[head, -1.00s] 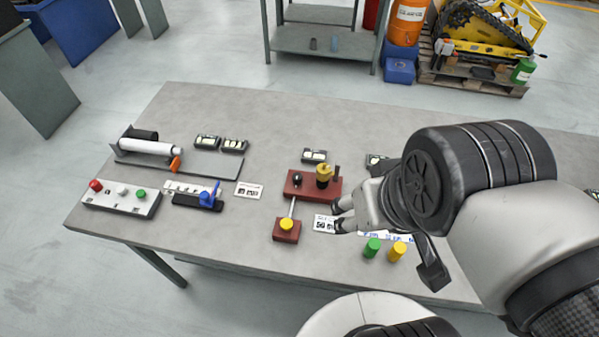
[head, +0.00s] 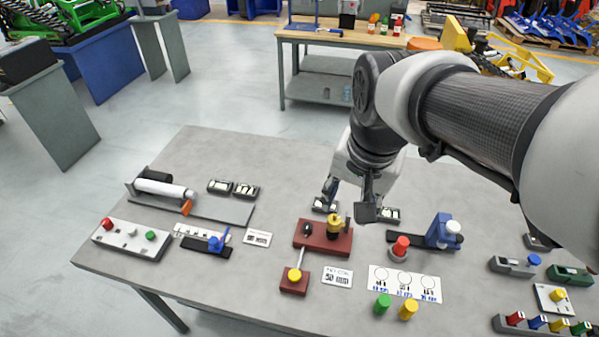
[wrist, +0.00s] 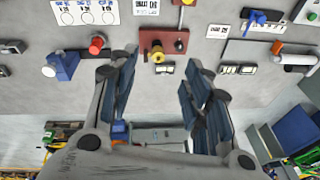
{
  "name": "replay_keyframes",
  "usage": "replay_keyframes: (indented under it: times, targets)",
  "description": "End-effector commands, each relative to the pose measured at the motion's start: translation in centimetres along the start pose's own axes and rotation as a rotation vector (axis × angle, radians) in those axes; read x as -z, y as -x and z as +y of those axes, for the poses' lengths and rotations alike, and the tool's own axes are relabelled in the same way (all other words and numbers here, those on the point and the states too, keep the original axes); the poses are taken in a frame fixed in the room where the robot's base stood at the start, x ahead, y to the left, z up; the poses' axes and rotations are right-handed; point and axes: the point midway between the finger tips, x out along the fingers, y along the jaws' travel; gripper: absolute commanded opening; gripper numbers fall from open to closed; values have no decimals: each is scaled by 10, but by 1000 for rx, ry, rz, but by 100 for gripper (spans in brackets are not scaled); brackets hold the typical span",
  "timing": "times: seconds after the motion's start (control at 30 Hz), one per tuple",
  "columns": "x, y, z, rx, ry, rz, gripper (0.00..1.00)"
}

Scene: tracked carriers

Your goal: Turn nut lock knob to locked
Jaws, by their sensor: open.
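A red block (head: 322,239) on the table bears a brass-yellow knob (head: 335,228) and a small black knob (head: 307,229). I cannot tell for sure which is the nut lock knob. A rod with a yellow ball end (head: 295,275) extends from it to a smaller red block (head: 294,284). My gripper (head: 349,200) is open and empty, pointing down above and just behind the block. In the wrist view, the block (wrist: 174,34) and brass knob (wrist: 157,53) show beyond the spread fingertips (wrist: 160,68), apart from them.
A red button (head: 400,248) and a blue clamp-like device (head: 441,234) stand to the right. A white button box (head: 132,239) and roller (head: 165,188) are at left.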

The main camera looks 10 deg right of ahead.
Motion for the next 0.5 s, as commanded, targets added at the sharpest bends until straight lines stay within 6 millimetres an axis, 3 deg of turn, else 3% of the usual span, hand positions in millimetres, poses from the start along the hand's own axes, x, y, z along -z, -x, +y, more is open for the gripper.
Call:
replay_keyframes:
  times: [0.2, 0.33, 0.5]
  targets:
    - [58, -59, -53, -75, -339, -91, 44]
    - [82, -105, -78, -127, -532, -123, 44]
    - [97, -154, -99, -184, -714, -144, 44]
